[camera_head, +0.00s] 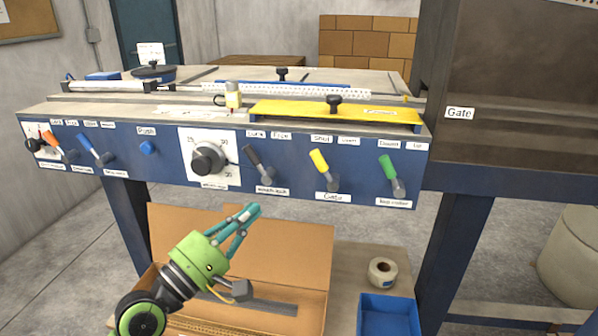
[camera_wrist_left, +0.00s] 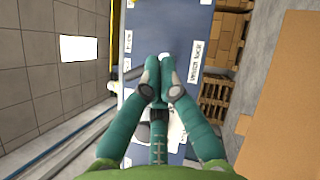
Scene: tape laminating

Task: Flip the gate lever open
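The gate lever (camera_head: 319,161) has a yellow handle and sits on the blue control panel (camera_head: 300,190) above a label reading Gate. Its handle tilts up and left, towards the left of two small labels above it. My left gripper (camera_head: 254,209) is below and left of the gate lever, apart from it. Its teal fingers are together with nothing seen between them. In the left wrist view my left gripper (camera_wrist_left: 160,88) points at the panel near the black-handled lever (camera_head: 252,156). The gate lever is not clear in that view. My right gripper is not in view.
A green lever (camera_head: 387,166) stands right of the gate lever. A round black knob (camera_head: 208,160) and a blue button (camera_head: 148,148) are to the left. Below are an open cardboard box (camera_head: 295,240), a tape roll (camera_head: 382,271) and a blue bin (camera_head: 388,314).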

